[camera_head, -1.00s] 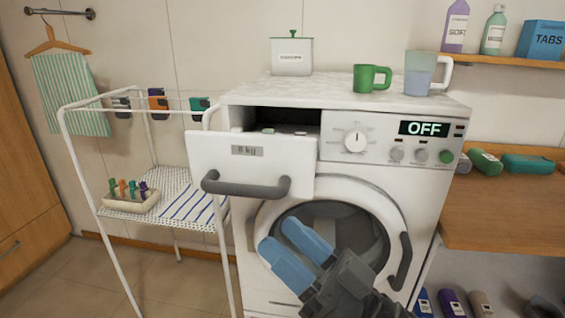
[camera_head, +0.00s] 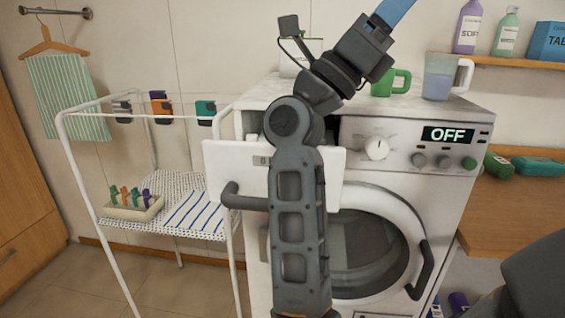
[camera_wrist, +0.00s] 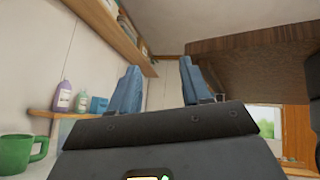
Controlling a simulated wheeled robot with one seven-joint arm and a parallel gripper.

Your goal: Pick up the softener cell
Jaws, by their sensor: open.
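The washing machine's detergent drawer (camera_head: 228,165) is pulled out at the machine's upper left. Its inside, where a softener cell could be, is almost wholly hidden behind my raised arm, so I cannot make out the cell. My gripper (camera_wrist: 160,88) is open in the wrist view, with its two blue fingers apart and nothing between them. In the head view one blue finger (camera_head: 393,10) shows at the top edge, above and right of the drawer. The gripper points up toward the shelf and ceiling, away from the drawer.
A green mug (camera_head: 400,82) and a clear jug (camera_head: 438,82) stand on the washing machine (camera_head: 400,125), right of my arm. A drying rack (camera_head: 100,235) stands close at left. A shelf (camera_head: 520,62) holds a purple bottle (camera_head: 467,28), a green bottle (camera_head: 505,35) and a blue box (camera_head: 550,42).

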